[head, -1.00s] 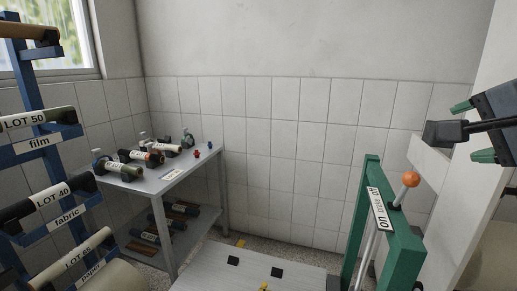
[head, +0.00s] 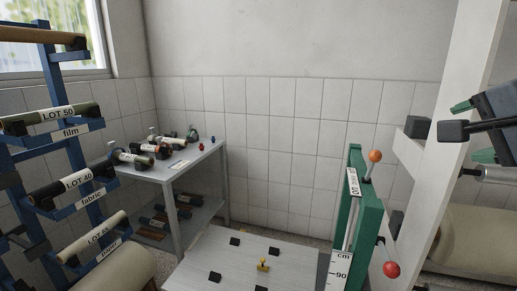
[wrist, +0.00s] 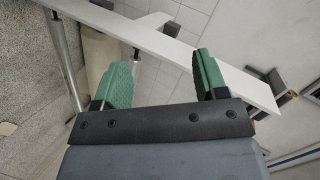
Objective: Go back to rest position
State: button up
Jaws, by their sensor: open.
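My gripper (head: 468,131) is at the right edge of the head view, raised in front of a white upright panel. Its two green fingers also show in the wrist view (wrist: 160,82), spread apart with nothing between them. Behind the fingers in the wrist view is a long white board (wrist: 165,45). The gripper appears to touch nothing.
A green frame (head: 370,215) with an orange knob (head: 375,155) and a red knob (head: 391,269) stands at the right. A low table (head: 225,265) is in front. A blue rack (head: 72,150) of rolls is at left. A grey shelf table (head: 155,171) holds several rolls. A large roll (head: 470,240) is at lower right.

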jog(key=w+a+f+n+g+y, duration=0.2)
jog(key=w+a+f+n+g, duration=0.1)
jog(key=f, duration=0.7)
jog(key=w+a+f+n+g+y, duration=0.1)
jog(key=w+a+f+n+g, duration=0.2)
jog(key=f, duration=0.8)
jog(key=s+a+f+n+g, duration=0.1)
jog(key=s+a+f+n, duration=0.1)
jog(key=a+f+n, duration=0.3)
jog(key=s+a+f+n+g, duration=0.2)
jog(key=a+f+n, duration=0.3)
jog(key=f, duration=0.8)
jog(key=shift+s+a+f+p, duration=0.25)
jog(key=shift+a+f+p, duration=0.1)
jog(key=shift+p, duration=0.1)
